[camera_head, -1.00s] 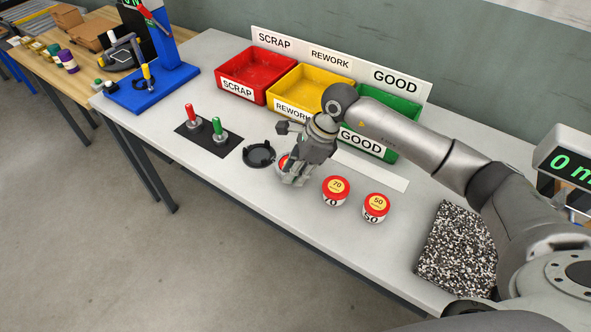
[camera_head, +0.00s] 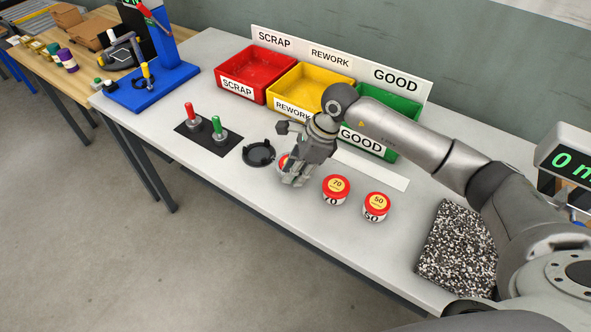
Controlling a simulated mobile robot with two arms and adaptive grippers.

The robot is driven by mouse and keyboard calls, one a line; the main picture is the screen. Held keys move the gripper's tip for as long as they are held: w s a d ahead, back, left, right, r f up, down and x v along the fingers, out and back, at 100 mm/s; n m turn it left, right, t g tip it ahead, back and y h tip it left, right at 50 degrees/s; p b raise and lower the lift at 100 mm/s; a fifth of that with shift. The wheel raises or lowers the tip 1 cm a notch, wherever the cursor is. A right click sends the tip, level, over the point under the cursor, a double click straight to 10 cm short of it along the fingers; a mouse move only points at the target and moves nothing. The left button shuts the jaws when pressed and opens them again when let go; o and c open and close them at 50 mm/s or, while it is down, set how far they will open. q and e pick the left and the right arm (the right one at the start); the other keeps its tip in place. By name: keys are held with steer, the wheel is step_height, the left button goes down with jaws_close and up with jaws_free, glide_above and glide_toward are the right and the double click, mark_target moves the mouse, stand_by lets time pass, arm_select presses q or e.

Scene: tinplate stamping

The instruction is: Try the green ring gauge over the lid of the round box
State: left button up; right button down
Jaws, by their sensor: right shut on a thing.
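The green-handled gauge (camera_head: 217,128) stands upright on a black mat (camera_head: 194,138) left of the middle of the bench. A red-handled gauge (camera_head: 190,112) stands beside it. My right gripper (camera_head: 294,180) points down at the bench and is shut on a round box (camera_head: 283,161). Only a red and white bit of this box shows; the fingers hide the rest. Two more round white boxes with red lids, one marked 70 (camera_head: 335,188) and one marked 50 (camera_head: 376,204), stand to the right of the gripper. My left gripper is not in view.
A black round holder (camera_head: 259,153) lies just left of the gripper. Red (camera_head: 223,84), yellow (camera_head: 325,79) and green (camera_head: 400,115) bins stand behind it. A blue stand (camera_head: 165,92) is at the far left, a speckled pad (camera_head: 455,250) at the right. The front bench strip is clear.

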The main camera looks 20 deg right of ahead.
steer(key=shift+r, duration=0.2)
steer(key=shift+r+p, duration=0.85)
steer(key=shift+r, duration=0.9)
steer(key=shift+a+r+p, duration=0.1)
steer(key=shift+r+p, duration=0.65)
steer(key=shift+r, duration=0.8)
